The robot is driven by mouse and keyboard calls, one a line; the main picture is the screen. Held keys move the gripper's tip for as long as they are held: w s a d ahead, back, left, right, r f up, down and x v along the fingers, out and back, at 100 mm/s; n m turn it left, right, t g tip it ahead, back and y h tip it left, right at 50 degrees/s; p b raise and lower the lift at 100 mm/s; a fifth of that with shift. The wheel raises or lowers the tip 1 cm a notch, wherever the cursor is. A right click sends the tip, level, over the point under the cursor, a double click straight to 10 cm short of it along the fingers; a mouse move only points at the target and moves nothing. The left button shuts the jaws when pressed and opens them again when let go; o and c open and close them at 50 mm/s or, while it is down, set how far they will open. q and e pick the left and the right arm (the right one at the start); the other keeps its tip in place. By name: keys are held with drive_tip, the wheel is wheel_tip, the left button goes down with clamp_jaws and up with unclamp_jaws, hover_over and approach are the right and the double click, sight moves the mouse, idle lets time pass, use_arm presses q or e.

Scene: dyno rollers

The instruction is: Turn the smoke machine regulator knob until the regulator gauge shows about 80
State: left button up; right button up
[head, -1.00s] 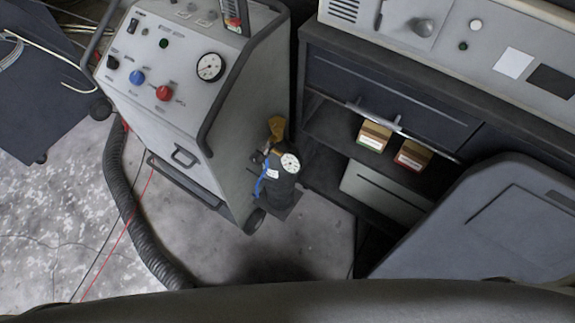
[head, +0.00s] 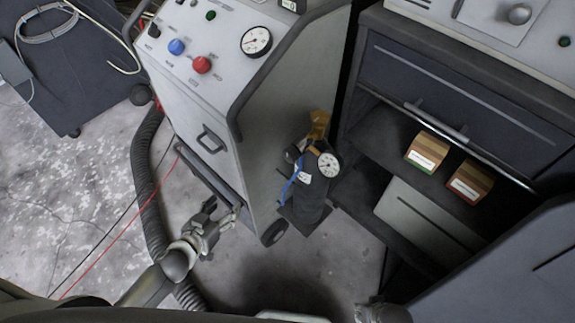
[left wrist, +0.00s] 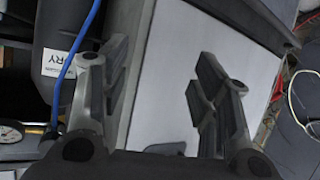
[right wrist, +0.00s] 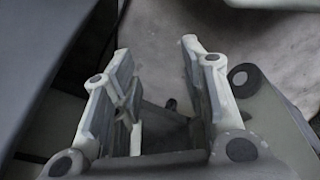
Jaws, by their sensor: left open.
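The smoke machine is a pale grey cart (head: 235,110) with a sloped panel holding a blue knob (head: 176,46), a red knob (head: 202,65) and a round dial (head: 256,41). At its side stands a black bottle (head: 308,205) with a small white gauge (head: 328,163), a brass-coloured top (head: 319,124) and a blue hose. Which knob is the regulator's I cannot tell; the needles are too small to read. My left gripper (head: 228,215) is open and empty, low and left of the bottle. The left wrist view shows its fingers (left wrist: 160,60) and the gauge (left wrist: 10,132). My right gripper (right wrist: 157,55) is open and empty.
A dark shelf cabinet (head: 460,85) with two small boxes (head: 427,152) stands at the right. A black corrugated hose (head: 145,180) and a red cable lie on the concrete floor. A dark cart (head: 70,80) with coiled cable is at the upper left.

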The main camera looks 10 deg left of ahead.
use_arm(q)
drive_tip(key=w+d+r+m+t+h+b, duration=0.1)
drive_tip(key=w+d+r+t+h+b, duration=0.15)
drive_tip(key=d+r, duration=0.4)
drive_tip(key=m+h+b, duration=0.1)
drive_tip(key=h+b, duration=0.2)
drive_tip(key=h, duration=0.2)
approach(287, 156)
use_arm(e)
wheel_tip(287, 156, up, 7)
drive_tip(key=w, duration=0.3)
use_arm(q)
drive_tip(key=shift+y, duration=0.25)
drive_tip(key=p+x, duration=0.1)
drive_tip(key=x, duration=0.8)
drive_tip(key=shift+w+d+p, duration=0.15)
drive_tip(key=shift+d+p, duration=0.05)
drive_tip(key=shift+p, duration=0.1)
drive_tip(key=shift+w+d, duration=0.1)
drive_tip(key=shift+w, duration=0.1)
drive_tip(key=c, duration=1)
drive_tip(key=shift+m, duration=0.3)
use_arm(e)
drive_tip(key=x, duration=0.2)
drive_tip(key=s+x, duration=0.1)
drive_tip(key=x, duration=0.2)
drive_tip(key=shift+a, duration=0.1)
